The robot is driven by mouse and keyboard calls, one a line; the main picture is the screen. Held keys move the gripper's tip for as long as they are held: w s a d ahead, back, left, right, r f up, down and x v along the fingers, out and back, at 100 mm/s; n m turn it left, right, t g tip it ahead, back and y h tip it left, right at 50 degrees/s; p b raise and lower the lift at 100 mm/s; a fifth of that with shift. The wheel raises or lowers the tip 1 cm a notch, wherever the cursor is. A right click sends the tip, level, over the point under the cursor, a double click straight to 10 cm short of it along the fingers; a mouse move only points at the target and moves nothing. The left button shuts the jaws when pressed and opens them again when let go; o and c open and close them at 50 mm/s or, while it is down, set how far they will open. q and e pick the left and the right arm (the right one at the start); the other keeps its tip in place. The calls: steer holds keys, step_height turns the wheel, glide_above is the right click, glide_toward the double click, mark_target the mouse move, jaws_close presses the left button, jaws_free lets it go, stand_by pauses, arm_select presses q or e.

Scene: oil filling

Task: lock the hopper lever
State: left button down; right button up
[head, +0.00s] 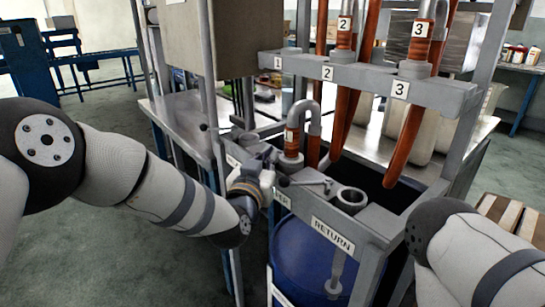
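A thin grey lever (308,182) lies across the top of the steel frame, between the capped pipe fitting and the round open port (351,197). My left gripper (266,168) is at the frame's near left edge, just left of this lever. Its fingers are partly hidden by its own body and blend with the grey metal, so I cannot tell whether they touch anything. Which of the two is the hopper lever is not clear. My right arm enters at the lower right; its gripper is out of view.
A rack (440,92) numbered 1, 2 and 3 holds orange hoses above the frame. A hooked hose nozzle (291,140) stands behind the lever. A blue drum (305,265) sits below the RETURN label (332,236). A metal table (190,125) is behind. Open floor lies left.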

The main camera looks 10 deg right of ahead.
arm_select(q)
steer(key=shift+w+a+r+t+y, duration=0.15)
steer(key=shift+w+a+t+y, duration=0.05)
steer(key=shift+a+t+y, duration=0.15)
steer(key=c, duration=1.8)
jaws_free()
steer(key=shift+o, duration=0.2)
steer(key=shift+s+d+f, duration=0.2)
steer(key=shift+d+f, duration=0.05)
